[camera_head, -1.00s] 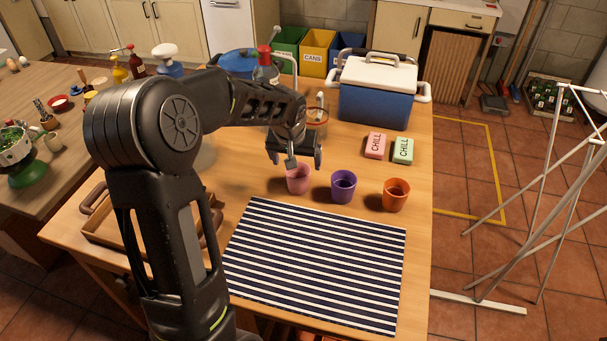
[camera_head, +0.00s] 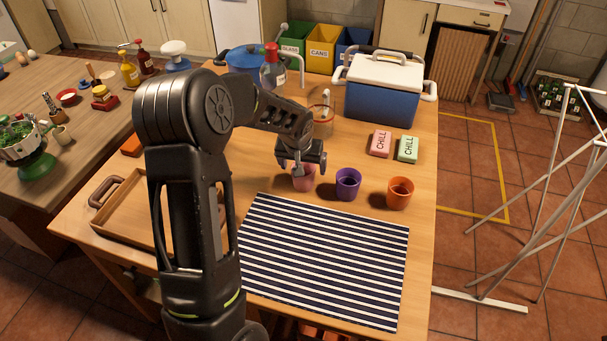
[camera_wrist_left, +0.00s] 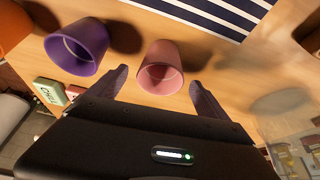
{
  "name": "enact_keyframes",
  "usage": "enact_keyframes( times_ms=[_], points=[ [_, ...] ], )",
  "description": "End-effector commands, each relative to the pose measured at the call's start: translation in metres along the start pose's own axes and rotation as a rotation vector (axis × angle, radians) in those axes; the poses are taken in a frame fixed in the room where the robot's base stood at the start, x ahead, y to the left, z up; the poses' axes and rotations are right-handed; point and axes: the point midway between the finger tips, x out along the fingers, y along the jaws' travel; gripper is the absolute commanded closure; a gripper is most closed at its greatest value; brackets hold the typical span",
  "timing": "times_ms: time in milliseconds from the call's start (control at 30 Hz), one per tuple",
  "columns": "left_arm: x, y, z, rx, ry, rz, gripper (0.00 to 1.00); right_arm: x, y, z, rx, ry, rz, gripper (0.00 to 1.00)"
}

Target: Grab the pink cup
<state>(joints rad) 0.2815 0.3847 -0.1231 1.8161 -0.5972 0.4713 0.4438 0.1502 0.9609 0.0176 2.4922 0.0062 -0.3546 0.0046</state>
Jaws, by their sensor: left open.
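The pink cup (camera_head: 304,181) stands upright on the wooden table, just behind the striped mat. My left gripper (camera_head: 299,168) is right above and behind it and hides part of its rim. In the left wrist view the pink cup (camera_wrist_left: 161,70) lies between the two spread fingers (camera_wrist_left: 157,88), near their tips, with a gap on each side. My left gripper is open and empty. My right gripper does not show.
A purple cup (camera_head: 348,185) stands just right of the pink cup, then an orange cup (camera_head: 399,193). Behind are pink (camera_head: 381,143) and green (camera_head: 408,149) chill packs, a blue cooler (camera_head: 383,98) and a glass jar (camera_head: 322,122). The striped mat (camera_head: 322,262) is bare.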

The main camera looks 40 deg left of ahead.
Motion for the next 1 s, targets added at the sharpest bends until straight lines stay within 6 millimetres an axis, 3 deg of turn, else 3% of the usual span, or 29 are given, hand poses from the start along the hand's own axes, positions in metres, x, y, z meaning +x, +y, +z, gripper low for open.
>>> enact_keyframes(
  times_ms=[200, 800, 1000],
  points=[
    [0.023, 0.0, 0.0, 0.0, -0.001, 0.0, 0.11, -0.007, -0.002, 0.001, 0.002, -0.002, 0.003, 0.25],
    [0.025, 0.0, 0.0, 0.0, 0.0, 0.0, 0.11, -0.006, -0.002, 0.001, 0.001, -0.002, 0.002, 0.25],
    [0.025, 0.0, 0.0, -0.001, 0.0, 0.0, 0.28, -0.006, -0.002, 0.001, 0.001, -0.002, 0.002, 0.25]
  ],
)
